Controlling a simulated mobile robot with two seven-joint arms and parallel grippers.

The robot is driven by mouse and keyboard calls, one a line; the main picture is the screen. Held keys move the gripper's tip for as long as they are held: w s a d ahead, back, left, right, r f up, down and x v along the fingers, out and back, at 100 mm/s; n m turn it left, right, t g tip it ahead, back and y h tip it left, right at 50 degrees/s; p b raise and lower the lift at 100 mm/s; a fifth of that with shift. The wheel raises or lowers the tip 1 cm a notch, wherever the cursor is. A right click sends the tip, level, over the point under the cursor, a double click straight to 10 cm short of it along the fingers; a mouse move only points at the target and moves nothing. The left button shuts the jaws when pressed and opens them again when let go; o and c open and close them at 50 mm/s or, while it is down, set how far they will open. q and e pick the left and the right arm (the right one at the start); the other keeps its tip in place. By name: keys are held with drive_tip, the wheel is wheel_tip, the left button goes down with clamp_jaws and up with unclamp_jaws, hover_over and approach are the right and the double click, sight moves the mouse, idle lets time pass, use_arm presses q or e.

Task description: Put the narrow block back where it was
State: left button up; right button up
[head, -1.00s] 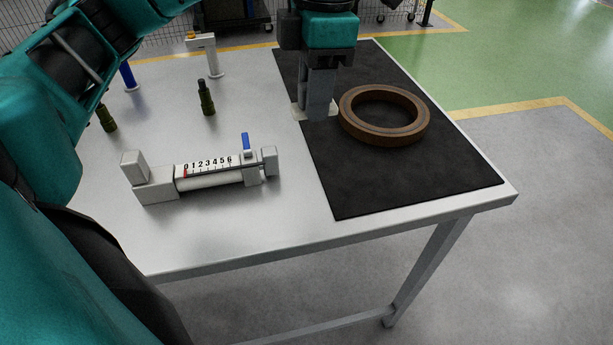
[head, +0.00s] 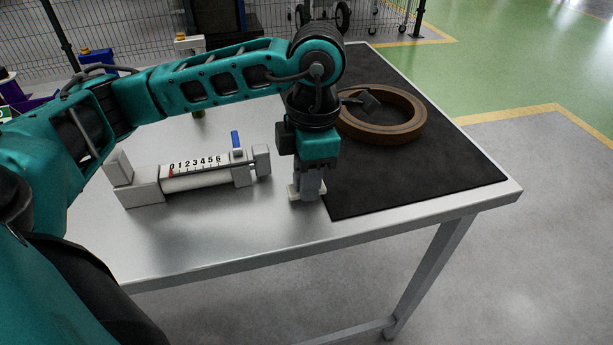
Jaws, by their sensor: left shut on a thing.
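My left gripper (head: 308,190) points down over the table by the mat's left edge. It is shut on a small cream-white block (head: 293,192), probably the narrow block. The block shows only at the fingers' sides and tip, as the fingers hide its middle. The block is low, but I cannot tell whether it touches the table. To its left stands a white measuring fixture (head: 195,178) with a 0 to 6 scale, a red mark near 0 and a blue lever (head: 236,140). A gap separates the block from the fixture's right end. My right gripper is not in view.
A brown ring (head: 405,130) lies on the black mat (head: 420,180). A dark grey piece overlaps its left side, and I cannot tell what it belongs to. The metal table's (head: 225,235) front strip is clear. My left arm hides much of the table's back.

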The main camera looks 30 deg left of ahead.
use_arm(q)
drive_tip(key=shift+f+b, duration=0.35)
drive_tip(key=shift+b, duration=0.05)
drive_tip(key=o, duration=0.9)
drive_tip(key=shift+o, duration=0.2)
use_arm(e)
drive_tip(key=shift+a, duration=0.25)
use_arm(q)
drive_tip(key=shift+r+p, duration=0.6)
wheel_tip(320, 180, up, 12)
drive_tip(key=p, duration=0.2)
drive_tip(key=shift+w+d+f, duration=0.2)
drive_tip(key=shift+w+d, duration=0.1)
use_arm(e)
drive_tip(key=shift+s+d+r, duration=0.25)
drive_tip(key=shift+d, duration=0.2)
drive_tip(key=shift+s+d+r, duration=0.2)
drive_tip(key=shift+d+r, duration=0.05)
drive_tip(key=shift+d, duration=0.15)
use_arm(q)
drive_tip(key=shift+s, duration=0.1)
